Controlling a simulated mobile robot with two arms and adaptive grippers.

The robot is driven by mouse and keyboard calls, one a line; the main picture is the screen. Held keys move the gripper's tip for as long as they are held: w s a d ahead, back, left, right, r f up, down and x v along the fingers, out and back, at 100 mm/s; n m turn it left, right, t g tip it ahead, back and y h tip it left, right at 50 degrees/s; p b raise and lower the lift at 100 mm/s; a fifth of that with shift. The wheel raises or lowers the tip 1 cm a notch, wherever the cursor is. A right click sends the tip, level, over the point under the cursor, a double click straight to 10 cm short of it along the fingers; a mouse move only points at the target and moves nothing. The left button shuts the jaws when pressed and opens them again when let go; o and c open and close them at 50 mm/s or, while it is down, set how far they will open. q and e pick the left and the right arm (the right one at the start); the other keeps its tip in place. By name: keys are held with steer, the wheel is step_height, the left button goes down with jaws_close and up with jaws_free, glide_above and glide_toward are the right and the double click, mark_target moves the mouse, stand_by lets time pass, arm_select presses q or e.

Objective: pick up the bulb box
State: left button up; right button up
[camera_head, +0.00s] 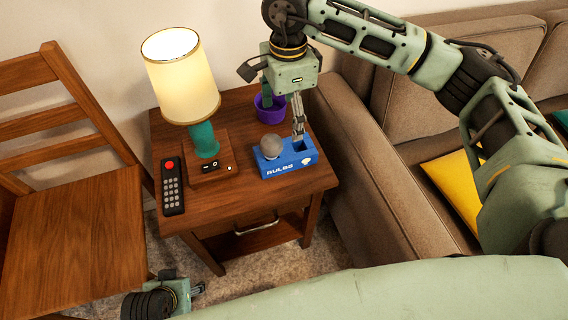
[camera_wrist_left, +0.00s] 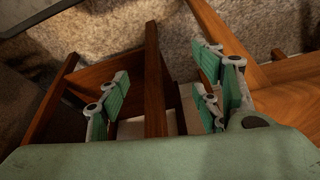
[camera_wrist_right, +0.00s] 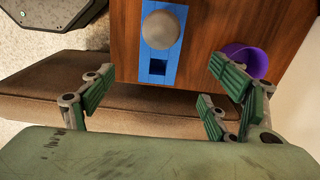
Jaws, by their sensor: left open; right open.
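The blue bulb box (camera_head: 287,164), with "BULBS" on its front, sits on the wooden side table near its right front corner. A grey round bulb (camera_head: 271,147) stands in its left part, and a dark square opening shows in its right part. My right gripper (camera_head: 299,130) points down right over or behind the box's right end; contact cannot be told. In the right wrist view the box (camera_wrist_right: 158,80) lies ahead of the open, empty fingers (camera_wrist_right: 160,85). My left gripper (camera_wrist_left: 160,90) is open and empty; in the head view it is low at the bottom left (camera_head: 195,290).
A lit lamp (camera_head: 181,75) and a black remote (camera_head: 172,187) stand left of the box on the side table (camera_head: 235,120). A purple pot (camera_head: 268,106) is behind it. A brown sofa (camera_head: 375,170) adjoins on the right, a wooden chair (camera_head: 75,225) on the left.

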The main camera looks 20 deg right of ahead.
arm_select(q)
step_height(320, 180, up, 9)
steer(key=t+b, duration=0.1)
steer(key=b, duration=0.3)
arm_select(e)
glide_above(285, 150)
steer(key=f, duration=0.6)
steer(key=shift+d, duration=0.25)
step_height(285, 150, down, 3)
steer(key=shift+r+b, duration=0.2)
steer(key=shift+b, duration=0.15)
step_height(285, 150, down, 5)
steer(key=shift+a+r+b, duration=0.15)
steer(key=shift+r+b, duration=0.05)
steer(key=shift+b, duration=0.35)
steer(key=shift+f, duration=0.1)
arm_select(q)
steer(key=w+d+r+t+h, duration=0.1)
steer(key=w+d+r+t, duration=0.1)
steer(key=w+r+t, duration=0.2)
steer(key=w, duration=0.3)
steer(key=shift+w+d+r+t, duration=0.2)
steer(key=shift+w+d+t, duration=0.05)
steer(key=shift+w+t, duration=0.05)
arm_select(e)
steer(key=shift+c, duration=0.3)
steer(key=c, duration=1.1)
steer(key=shift+c, duration=0.6)
